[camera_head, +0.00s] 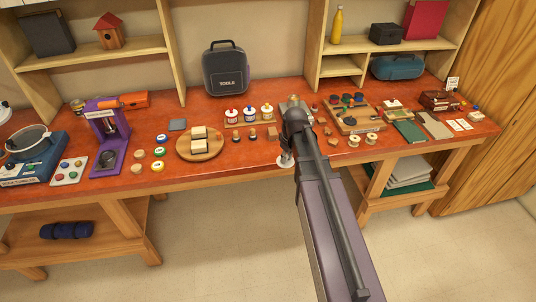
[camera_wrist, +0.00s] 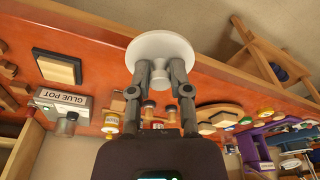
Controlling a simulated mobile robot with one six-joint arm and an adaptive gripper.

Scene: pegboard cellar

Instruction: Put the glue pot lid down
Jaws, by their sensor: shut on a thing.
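The glue pot lid is a white round disc with a knob (camera_wrist: 160,48). My gripper (camera_wrist: 159,72) is shut on its knob, and the disc is beyond the fingertips in the wrist view. The grey glue pot (camera_wrist: 66,103), with a "GLUE POT" label, stands on the table to the left in the wrist view. A tan square pad with a dark border (camera_wrist: 57,67) lies near it, apart from the lid.
Glue bottles (camera_head: 249,113) stand on a board left of my arm. A round wooden board (camera_head: 215,147) with blocks is farther left. Spools (camera_head: 354,141) and a wooden tray (camera_head: 345,122) are to the right. A strip of the orange table (camera_head: 240,164) is clear along the front.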

